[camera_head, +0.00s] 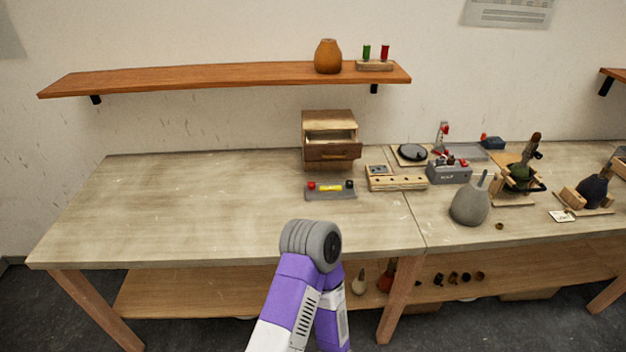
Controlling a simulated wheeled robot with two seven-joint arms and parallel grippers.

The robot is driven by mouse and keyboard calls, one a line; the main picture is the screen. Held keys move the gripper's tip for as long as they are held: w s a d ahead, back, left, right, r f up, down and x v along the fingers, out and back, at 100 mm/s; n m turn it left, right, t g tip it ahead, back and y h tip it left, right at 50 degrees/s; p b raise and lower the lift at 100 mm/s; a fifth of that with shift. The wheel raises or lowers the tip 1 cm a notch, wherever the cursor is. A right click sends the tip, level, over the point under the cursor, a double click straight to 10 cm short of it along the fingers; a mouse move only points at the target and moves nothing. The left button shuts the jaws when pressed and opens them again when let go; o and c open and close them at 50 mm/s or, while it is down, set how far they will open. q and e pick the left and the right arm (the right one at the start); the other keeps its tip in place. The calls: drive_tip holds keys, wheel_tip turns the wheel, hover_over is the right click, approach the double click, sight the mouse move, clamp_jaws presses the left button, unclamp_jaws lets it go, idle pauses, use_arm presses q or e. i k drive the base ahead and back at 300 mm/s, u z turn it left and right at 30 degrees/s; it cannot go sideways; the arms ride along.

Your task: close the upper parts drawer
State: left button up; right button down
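A small wooden parts cabinet (328,116) stands towards the back of the workbench, near the middle of the view. Its upper drawer (332,153) is pulled out towards me, and the pale inside shows behind the brown front. The cabinet front below the drawer is mostly hidden by it. One of my arms, purple with a grey joint, rises from the bottom centre in front of the bench edge. Neither of my grippers shows in this view, and nothing of mine touches the drawer.
A grey tray (330,195) with red, yellow and black parts lies in front of the cabinet. A wooden block with holes (397,183) is to its right. A grey vase-like lamp base (469,205) and other lamp parts fill the right side. The left bench top is clear. A shelf (220,77) hangs above.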

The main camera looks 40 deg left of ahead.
sight(346, 146)
drive_tip(key=z, duration=0.05)
drive_tip(key=k, duration=0.05)
drive_tip(key=u, duration=1.55)
